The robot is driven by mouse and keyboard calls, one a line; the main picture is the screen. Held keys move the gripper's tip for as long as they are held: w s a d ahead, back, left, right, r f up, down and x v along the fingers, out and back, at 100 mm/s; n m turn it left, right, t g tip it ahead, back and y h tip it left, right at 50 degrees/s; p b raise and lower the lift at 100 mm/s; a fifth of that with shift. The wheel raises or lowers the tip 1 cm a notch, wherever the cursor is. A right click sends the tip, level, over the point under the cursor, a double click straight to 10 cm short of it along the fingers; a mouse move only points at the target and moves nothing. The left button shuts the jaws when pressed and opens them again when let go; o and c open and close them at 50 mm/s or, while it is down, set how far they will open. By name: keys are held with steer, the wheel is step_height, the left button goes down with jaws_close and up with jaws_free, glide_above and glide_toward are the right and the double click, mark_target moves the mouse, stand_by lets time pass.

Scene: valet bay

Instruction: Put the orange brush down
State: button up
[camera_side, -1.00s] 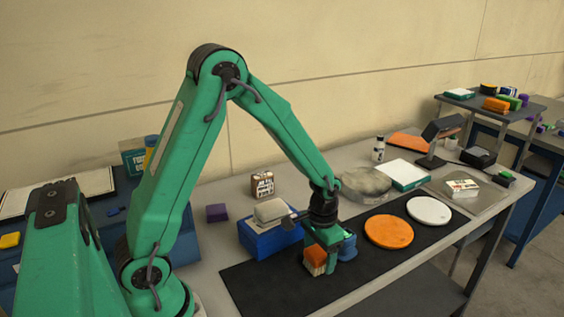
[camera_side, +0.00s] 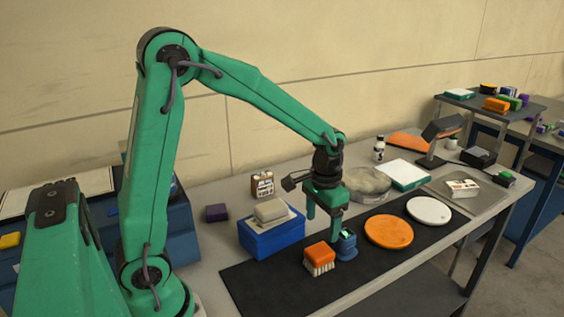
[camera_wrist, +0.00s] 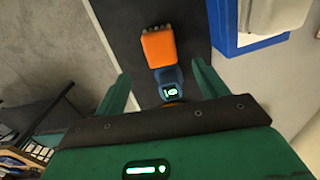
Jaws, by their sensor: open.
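The orange brush (camera_side: 320,257) rests on the black mat (camera_side: 270,290), its pale bristles showing along its lower front side. It also shows in the wrist view (camera_wrist: 158,47), lying beyond the fingertips. My gripper (camera_side: 323,226) is open and empty, raised above the mat just behind the brush and apart from it. In the wrist view my two green fingers (camera_wrist: 160,78) are spread wide with nothing held between them. A dark blue object with a small lit display (camera_side: 346,246) stands close beside the brush on its right; in the wrist view it shows below the brush (camera_wrist: 171,90).
A blue box (camera_side: 270,238) with a grey block on top (camera_side: 271,210) stands left of my gripper. An orange disc (camera_side: 389,232) and a white disc (camera_side: 429,210) lie on the mat to the right. The mat's front left part is bare.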

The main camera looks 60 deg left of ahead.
steer(key=shift+r, duration=1)
steer(key=s+r+t, duration=0.2)
steer(key=s+r, duration=0.3)
steer(key=s, duration=0.3)
steer(key=s+r+t, duration=0.3)
steer(key=s+r, duration=0.2)
steer(key=s, duration=0.3)
steer(key=shift+r+t, duration=0.15)
steer(key=shift+t, duration=0.15)
steer(key=shift+o, duration=0.5)
steer(key=shift+d, duration=0.1)
